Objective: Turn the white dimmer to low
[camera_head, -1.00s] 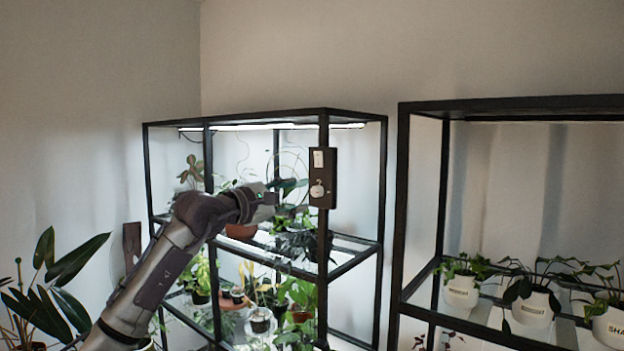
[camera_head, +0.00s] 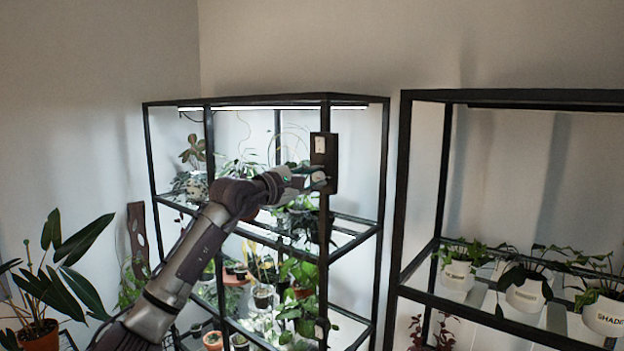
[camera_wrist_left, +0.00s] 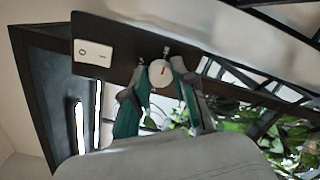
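The white dimmer (camera_wrist_left: 159,74) is a round knob with a red mark on a dark control box (camera_wrist_left: 122,50). In the wrist view it sits between the tips of my left gripper (camera_wrist_left: 161,72), whose teal fingers lie against its two sides. A white rocker switch (camera_wrist_left: 93,52) is on the same box. In the head view the box (camera_head: 324,159) hangs on the front post of the left shelf. My left gripper (camera_head: 318,180) reaches it below the switch and covers the knob there. My right gripper is in neither view.
The left black shelf (camera_head: 260,100) holds several plants under a lit strip lamp. Leaves (camera_wrist_left: 240,130) are close behind my left fingers. Another black shelf (camera_head: 402,190) with labelled white pots stands at the right. A leafy plant (camera_head: 60,270) stands at the lower left.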

